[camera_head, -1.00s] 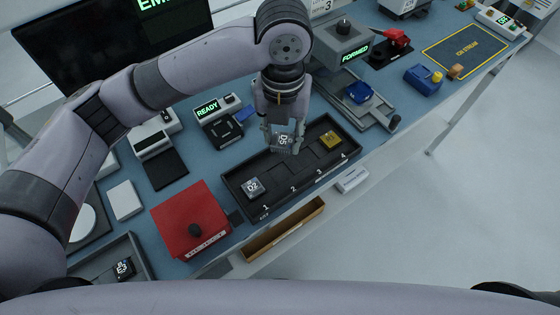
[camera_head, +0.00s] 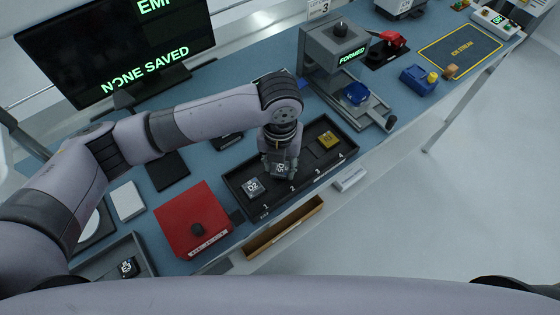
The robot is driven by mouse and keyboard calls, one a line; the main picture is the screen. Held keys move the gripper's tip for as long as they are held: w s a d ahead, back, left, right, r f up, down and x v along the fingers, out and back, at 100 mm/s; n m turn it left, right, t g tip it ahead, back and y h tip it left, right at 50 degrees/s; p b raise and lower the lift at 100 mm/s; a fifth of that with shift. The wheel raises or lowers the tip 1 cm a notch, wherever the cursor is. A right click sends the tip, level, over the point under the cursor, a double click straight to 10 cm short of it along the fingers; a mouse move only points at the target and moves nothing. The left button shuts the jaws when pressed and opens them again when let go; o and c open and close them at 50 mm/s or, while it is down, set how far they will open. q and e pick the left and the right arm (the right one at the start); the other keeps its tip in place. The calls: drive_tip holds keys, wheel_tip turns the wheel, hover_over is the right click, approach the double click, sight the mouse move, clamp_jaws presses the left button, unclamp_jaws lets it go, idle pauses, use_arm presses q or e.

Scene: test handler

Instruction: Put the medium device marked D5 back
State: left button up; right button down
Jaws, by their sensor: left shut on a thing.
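The medium device marked D5 (camera_head: 280,169) is a small dark block with a white label. My left gripper (camera_head: 279,175) is shut on it and points down over the black tray (camera_head: 262,212), around slot 2. I cannot tell whether the device touches the tray floor. The device marked D2 (camera_head: 253,187) sits in slot 1, left of the gripper. A yellow device (camera_head: 328,140) sits in slot 4 at the right end. Slot 3 looks empty. My right gripper is not in view.
A red box (camera_head: 190,222) with a dark knob stands left of the tray. A grey press (camera_head: 333,52) showing FORMED stands behind it, with a blue part (camera_head: 356,93) on its slide. A wooden trough (camera_head: 284,227) runs along the front. Another dark device (camera_head: 127,267) lies at the lower left.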

sight(280, 168)
use_arm(q)
drive_tip(key=shift+f, duration=0.35)
drive_tip(key=o, duration=1.2)
drive_tip(key=shift+c, duration=0.2)
drive_tip(key=shift+r, duration=0.1)
wheel_tip(280, 168, up, 13)
drive_tip(key=b, duration=0.2)
drive_tip(key=shift+f, duration=0.2)
